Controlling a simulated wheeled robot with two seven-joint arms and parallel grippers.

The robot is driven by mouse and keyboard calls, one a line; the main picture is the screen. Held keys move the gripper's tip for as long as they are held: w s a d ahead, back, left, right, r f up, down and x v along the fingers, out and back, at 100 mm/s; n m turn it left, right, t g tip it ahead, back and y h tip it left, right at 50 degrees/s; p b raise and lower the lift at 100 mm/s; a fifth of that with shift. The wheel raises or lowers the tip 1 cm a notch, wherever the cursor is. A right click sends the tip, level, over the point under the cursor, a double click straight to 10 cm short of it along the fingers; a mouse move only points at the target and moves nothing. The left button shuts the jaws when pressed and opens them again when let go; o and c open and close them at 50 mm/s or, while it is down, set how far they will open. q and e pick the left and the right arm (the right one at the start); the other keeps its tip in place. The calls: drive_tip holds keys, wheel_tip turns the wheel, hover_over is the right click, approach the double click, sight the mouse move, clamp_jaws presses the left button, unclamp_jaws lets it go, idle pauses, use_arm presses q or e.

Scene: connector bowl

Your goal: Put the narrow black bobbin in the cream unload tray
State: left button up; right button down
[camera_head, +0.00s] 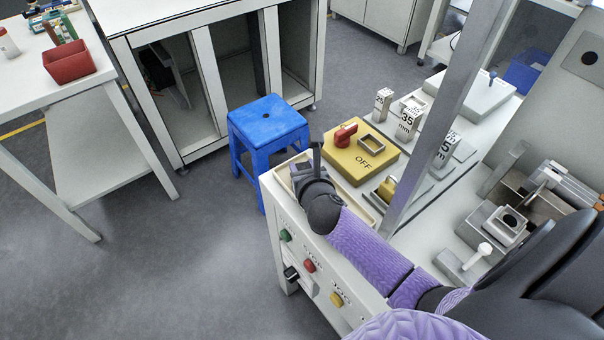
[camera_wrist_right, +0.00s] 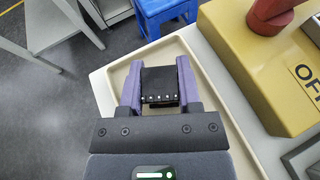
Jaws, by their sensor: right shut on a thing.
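My right gripper (camera_head: 305,172) reaches over the cream tray (camera_head: 278,177) at the near left corner of the machine top. In the right wrist view the two purple fingers of this gripper (camera_wrist_right: 160,72) are shut on a dark black piece, the black bobbin (camera_wrist_right: 159,82), with small pale marks along its near edge. The tray (camera_wrist_right: 218,95) lies below and around the fingers there, and its bare floor shows. Whether the bobbin touches the tray floor cannot be told. In the head view the gripper and wrist mostly hide the bobbin. My left gripper is out of view.
A yellow block (camera_head: 362,152) with a red knob (camera_head: 345,134) and "OFF" lettering stands just beside the tray. Marked grey blocks (camera_head: 409,119) and a slanted grey post (camera_head: 440,120) stand beyond. A blue stool (camera_head: 268,125) is off the machine's far-left side.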

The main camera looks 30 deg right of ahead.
drive_tip(key=c, duration=0.7)
unclamp_jaws()
drive_tip(key=shift+f, duration=0.2)
drive_tip(key=shift+c, duration=0.2)
drive_tip(key=o, duration=0.4)
drive_tip(key=shift+o, duration=0.2)
drive_tip(key=shift+r, duration=0.2)
drive_tip(key=shift+s+a+r+p, duration=0.1)
drive_tip(key=shift+s+r+p, duration=0.15)
drive_tip(key=shift+p, duration=0.25)
drive_tip(key=p+v, duration=0.4)
drive_tip(key=v, duration=0.6)
drive_tip(key=shift+s+r, duration=0.1)
drive_tip(key=shift+s, duration=0.1)
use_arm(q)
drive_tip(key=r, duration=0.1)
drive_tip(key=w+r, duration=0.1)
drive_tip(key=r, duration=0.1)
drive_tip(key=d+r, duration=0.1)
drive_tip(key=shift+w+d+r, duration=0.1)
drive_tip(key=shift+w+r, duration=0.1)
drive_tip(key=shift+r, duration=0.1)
use_arm(e)
drive_tip(key=shift+s+a+r, duration=0.1)
drive_tip(key=shift+s+a, duration=0.05)
drive_tip(key=shift+s, duration=0.25)
